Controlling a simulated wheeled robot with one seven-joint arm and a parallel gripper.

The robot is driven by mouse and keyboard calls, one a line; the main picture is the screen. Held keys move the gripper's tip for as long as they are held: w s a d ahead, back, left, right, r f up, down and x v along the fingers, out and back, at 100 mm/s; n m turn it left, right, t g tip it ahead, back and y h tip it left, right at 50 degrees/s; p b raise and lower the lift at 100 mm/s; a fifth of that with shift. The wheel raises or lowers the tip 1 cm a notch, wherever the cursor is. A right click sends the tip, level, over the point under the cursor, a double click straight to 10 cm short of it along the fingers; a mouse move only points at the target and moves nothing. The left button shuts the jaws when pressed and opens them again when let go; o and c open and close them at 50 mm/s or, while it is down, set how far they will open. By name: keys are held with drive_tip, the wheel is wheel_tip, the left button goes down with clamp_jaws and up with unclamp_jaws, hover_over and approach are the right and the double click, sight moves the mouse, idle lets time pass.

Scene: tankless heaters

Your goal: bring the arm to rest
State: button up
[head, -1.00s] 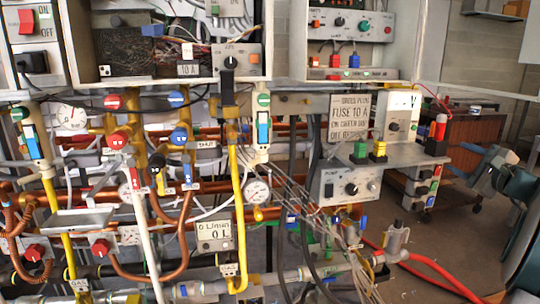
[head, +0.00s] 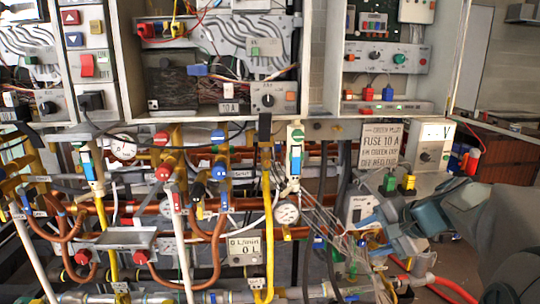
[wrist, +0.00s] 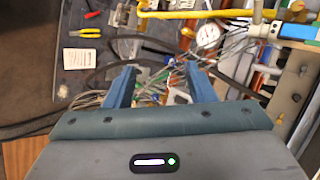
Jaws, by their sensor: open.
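My gripper (wrist: 160,90) shows in the wrist view with its two blue fingers spread apart and nothing between them. Beyond the fingers are loose wires and a round gauge (wrist: 208,36). In the head view my gripper (head: 372,232) reaches in from the right, in front of the lower right of the heater panel, with its fingers pointing left. It hides part of the small grey box there. Whether it touches the wires beside it, I cannot tell.
Pipes, valves and a white gauge (head: 287,213) fill the panel. A red hose (head: 455,290) runs at lower right. In the wrist view, yellow-handled pliers (wrist: 86,33) lie on a dark mat.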

drive_tip(key=s+a+n+g+h+p, duration=0.2)
drive_tip(key=s+a+n+p, duration=0.1)
drive_tip(key=s, duration=0.6)
drive_tip(key=s+a+n+g+h+p, duration=0.2)
drive_tip(key=s+a+n+h+p, duration=0.1)
drive_tip(key=s+n, duration=0.5)
drive_tip(key=shift+s+a+f+p, duration=0.25)
drive_tip(key=shift+s+a+p, duration=0.5)
drive_tip(key=shift+p, duration=0.2)
